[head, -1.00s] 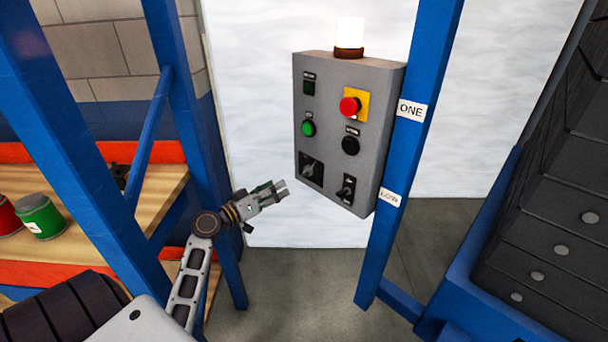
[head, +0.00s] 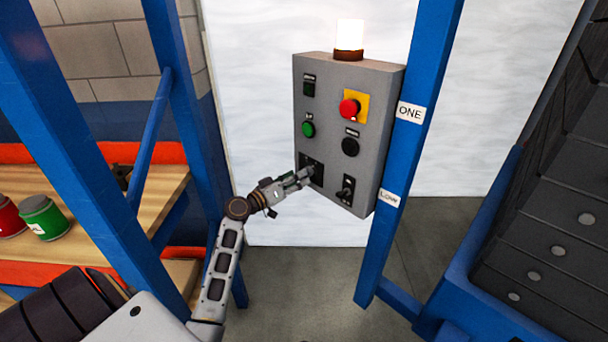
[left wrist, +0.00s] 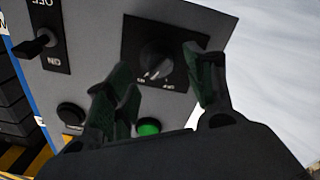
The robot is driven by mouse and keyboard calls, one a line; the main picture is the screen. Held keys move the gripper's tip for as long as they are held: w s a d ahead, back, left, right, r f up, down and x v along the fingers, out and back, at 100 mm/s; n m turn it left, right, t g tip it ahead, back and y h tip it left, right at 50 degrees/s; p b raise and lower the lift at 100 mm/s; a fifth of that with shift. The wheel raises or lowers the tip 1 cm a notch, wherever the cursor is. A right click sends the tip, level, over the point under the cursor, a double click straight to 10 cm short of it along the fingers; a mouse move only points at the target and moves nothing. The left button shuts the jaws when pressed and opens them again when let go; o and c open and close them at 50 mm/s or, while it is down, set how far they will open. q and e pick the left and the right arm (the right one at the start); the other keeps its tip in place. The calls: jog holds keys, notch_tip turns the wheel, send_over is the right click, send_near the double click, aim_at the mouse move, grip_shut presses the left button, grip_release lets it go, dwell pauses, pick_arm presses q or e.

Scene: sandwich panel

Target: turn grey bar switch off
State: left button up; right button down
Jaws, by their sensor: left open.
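The grey bar switch (left wrist: 156,54) is a round dark knob with a bar, on a square black plate with small white lettering. In the head view its black plate (head: 317,179) is at the lower left of the grey control panel (head: 328,88), partly hidden by my gripper. My left gripper (head: 305,176) is open right in front of this switch. In the left wrist view, the fingers of my left gripper (left wrist: 163,72) stand on either side of the knob, apart from each other. I cannot tell whether they touch it. My right gripper is not in view.
A black lever switch (head: 346,188) sits right of the bar switch. Above are a green button (head: 308,129), a black button (head: 350,147) and a red button (head: 349,107) on yellow. A lit lamp (head: 349,38) tops the panel. A blue post (head: 410,140) stands at its right.

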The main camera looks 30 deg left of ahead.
pick_arm(q)
jog(key=shift+x, duration=2.05)
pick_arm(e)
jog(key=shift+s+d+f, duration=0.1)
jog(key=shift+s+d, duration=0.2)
